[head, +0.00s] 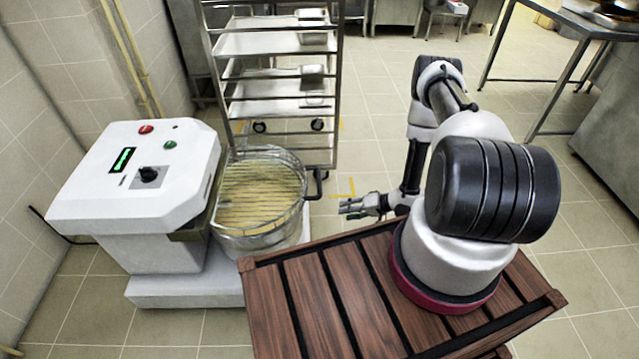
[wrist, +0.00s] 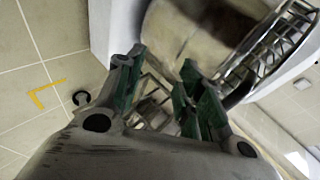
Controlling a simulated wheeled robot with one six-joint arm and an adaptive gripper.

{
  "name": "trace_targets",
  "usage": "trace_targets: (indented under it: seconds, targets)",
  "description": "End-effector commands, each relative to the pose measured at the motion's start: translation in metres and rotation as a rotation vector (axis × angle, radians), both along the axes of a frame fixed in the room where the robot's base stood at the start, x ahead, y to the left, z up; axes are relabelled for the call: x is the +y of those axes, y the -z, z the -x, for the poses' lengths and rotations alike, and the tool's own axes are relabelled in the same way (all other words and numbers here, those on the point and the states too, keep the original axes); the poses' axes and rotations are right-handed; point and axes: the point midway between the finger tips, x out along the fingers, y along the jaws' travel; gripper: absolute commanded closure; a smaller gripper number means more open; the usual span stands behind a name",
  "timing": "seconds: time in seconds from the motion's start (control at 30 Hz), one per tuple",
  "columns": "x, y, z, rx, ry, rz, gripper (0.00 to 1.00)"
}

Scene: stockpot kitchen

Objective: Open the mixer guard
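The mixer (head: 140,185) is a white machine at the left in the head view. Its steel bowl (head: 255,244) holds pale, yellowish contents. The wire guard (head: 262,190) lies down over the bowl, with a dark handle (head: 318,183) sticking out on its right side. My gripper (head: 352,207) is to the right of the bowl, a little below the handle and apart from it. In the wrist view my gripper (wrist: 163,72) has its green-padded fingers spread with a gap between them. The guard's wire rim (wrist: 270,48) and the bowl show beyond, at upper right.
A steel tray rack (head: 275,80) stands behind the bowl. A steel table (head: 590,25) and a grey cabinet (head: 615,110) are at the right. The tiled floor (head: 385,130) is open behind my arm. A yellow floor mark (wrist: 42,92) shows in the wrist view.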

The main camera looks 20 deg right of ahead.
Motion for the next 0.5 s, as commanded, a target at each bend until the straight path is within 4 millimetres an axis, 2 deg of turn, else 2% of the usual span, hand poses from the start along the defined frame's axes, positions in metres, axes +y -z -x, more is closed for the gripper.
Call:
trace_targets:
  seconds: [0.03, 0.1, 0.23, 0.3, 0.5]
  targets:
    - [0.006, -0.02, -0.019, -0.053, 0.018, -0.08, 0.63]
    - [0.015, -0.047, -0.033, -0.099, 0.044, -0.203, 0.63]
    - [0.024, -0.083, -0.045, -0.127, 0.089, -0.38, 0.63]
    - [0.025, -0.092, -0.05, -0.122, 0.116, -0.432, 0.63]
    - [0.043, -0.087, -0.063, -0.103, 0.122, -0.442, 0.63]
